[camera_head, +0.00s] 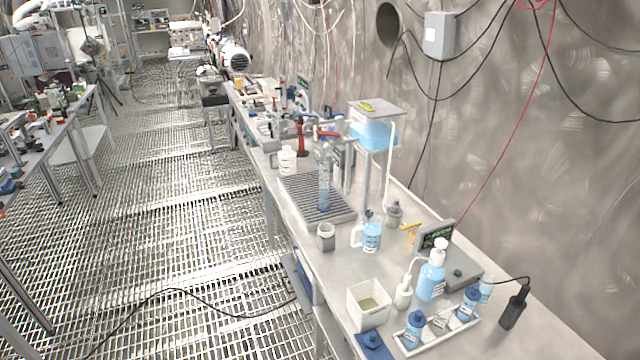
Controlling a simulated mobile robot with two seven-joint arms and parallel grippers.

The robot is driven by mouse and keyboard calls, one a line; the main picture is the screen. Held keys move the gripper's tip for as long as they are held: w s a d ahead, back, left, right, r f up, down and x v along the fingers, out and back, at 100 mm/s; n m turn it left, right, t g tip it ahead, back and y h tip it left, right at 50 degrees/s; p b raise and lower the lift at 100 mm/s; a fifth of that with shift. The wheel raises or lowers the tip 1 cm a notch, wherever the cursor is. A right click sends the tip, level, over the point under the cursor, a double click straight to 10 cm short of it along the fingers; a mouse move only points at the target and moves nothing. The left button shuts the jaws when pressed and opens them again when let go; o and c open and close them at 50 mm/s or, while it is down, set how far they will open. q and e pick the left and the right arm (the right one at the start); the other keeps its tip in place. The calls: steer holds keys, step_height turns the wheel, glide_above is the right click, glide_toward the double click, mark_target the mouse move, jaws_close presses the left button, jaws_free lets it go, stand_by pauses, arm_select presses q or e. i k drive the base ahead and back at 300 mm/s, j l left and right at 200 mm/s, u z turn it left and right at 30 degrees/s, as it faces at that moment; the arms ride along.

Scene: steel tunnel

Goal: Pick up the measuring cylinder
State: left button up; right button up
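A tall clear measuring cylinder (324,186) stands upright on a grey slatted rack (299,188) on the long bench. Its lower part looks blue. A clear tank of blue liquid (371,134) on a raised stand is just behind it to the right, and a red-handled tap at the tank's left is near the cylinder's top. Neither of my grippers is in view.
On the bench (300,248) nearer me are a grey jar (326,237), a jug of blue liquid (369,236), a square white container (368,304), a pump bottle (432,273) and a scale (455,265). A white bottle (287,160) stands left of the cylinder. The grated floor aisle (170,230) is mostly clear, with a black cable.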

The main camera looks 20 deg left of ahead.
mark_target(323, 205)
steer(key=i+j, duration=0.15)
steer(key=j, duration=0.25)
steer(key=i+j, duration=0.2)
steer(key=j, duration=0.2)
steer(key=i+j+z, duration=0.1)
steer(key=j, duration=0.25)
steer(key=i+j, duration=0.2)
steer(key=j, duration=0.2)
steer(key=i+j, duration=0.15)
steer(key=j, duration=0.25)
steer(key=i+j+z, duration=0.1)
steer(key=j, duration=0.3)
steer(key=i+j, duration=0.2)
steer(key=j, duration=0.25)
steer(key=i+j, duration=0.15)
steer(key=j, duration=0.25)
steer(key=z, duration=0.05)
